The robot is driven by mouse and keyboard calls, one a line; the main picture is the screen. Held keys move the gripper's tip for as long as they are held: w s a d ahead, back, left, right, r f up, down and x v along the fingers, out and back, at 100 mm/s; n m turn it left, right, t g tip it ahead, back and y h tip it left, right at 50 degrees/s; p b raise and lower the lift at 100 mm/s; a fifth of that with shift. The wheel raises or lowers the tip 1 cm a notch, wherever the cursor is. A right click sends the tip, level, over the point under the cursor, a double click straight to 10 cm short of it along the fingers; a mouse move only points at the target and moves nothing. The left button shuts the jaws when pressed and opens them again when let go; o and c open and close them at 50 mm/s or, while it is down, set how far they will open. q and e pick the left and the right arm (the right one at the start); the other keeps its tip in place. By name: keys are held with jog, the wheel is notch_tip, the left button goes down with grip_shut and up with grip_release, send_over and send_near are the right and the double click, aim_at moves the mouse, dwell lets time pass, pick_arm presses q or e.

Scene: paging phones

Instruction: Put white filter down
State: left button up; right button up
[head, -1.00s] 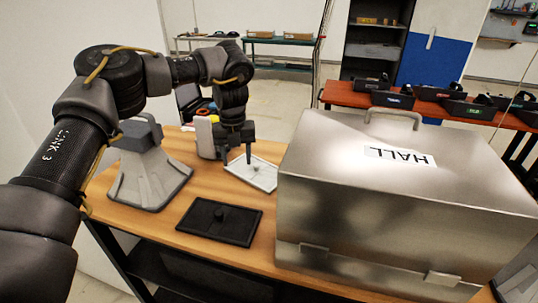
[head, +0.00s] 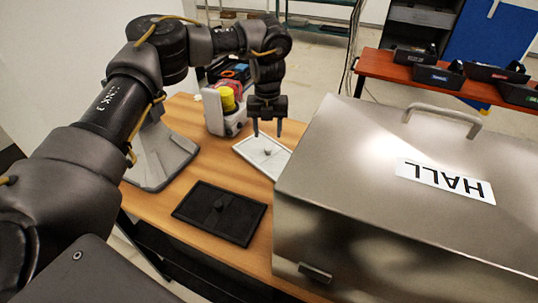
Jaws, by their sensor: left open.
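The white filter (head: 262,155) is a flat pale rectangle with a small knob in its middle. It lies on the wooden table (head: 183,222), close to the left side of the metal box. My left gripper (head: 268,131) points down just above the white filter, with its two fingers apart and nothing seen between them. The knob shows below the fingertips. A similar black filter (head: 221,212) with a knob lies flat on the table nearer to me. My right gripper is not in view.
A large metal box (head: 330,205) with a handle and the label "HALL" fills the table's right side. A grey stand (head: 165,155) is at the left, partly behind my arm. A white device with a yellow part (head: 226,98) stands behind. A red table (head: 440,80) holds several black trays.

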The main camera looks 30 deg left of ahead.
aim_at(268, 147)
pick_arm(q)
jog(key=shift+f, duration=0.4)
jog(key=shift+s+f+p, duration=0.2)
jog(key=shift+s+p, duration=0.1)
jog(key=shift+p, duration=0.25)
jog(key=f, duration=0.2)
jog(key=f+p, duration=0.1)
jog(key=f, duration=0.1)
jog(key=shift+w+d, duration=0.1)
jog(key=shift+w, duration=0.1)
jog(key=shift+f+p, duration=0.25)
jog(key=shift+p, duration=0.05)
jog(key=shift+s, duration=0.1)
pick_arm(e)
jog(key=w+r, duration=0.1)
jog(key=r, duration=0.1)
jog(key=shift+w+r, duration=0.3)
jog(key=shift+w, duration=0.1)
pick_arm(q)
jog(key=shift+c, duration=0.3)
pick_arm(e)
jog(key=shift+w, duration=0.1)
pick_arm(q)
grip_shut()
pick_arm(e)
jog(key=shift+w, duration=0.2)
pick_arm(q)
jog(key=shift+r, duration=0.1)
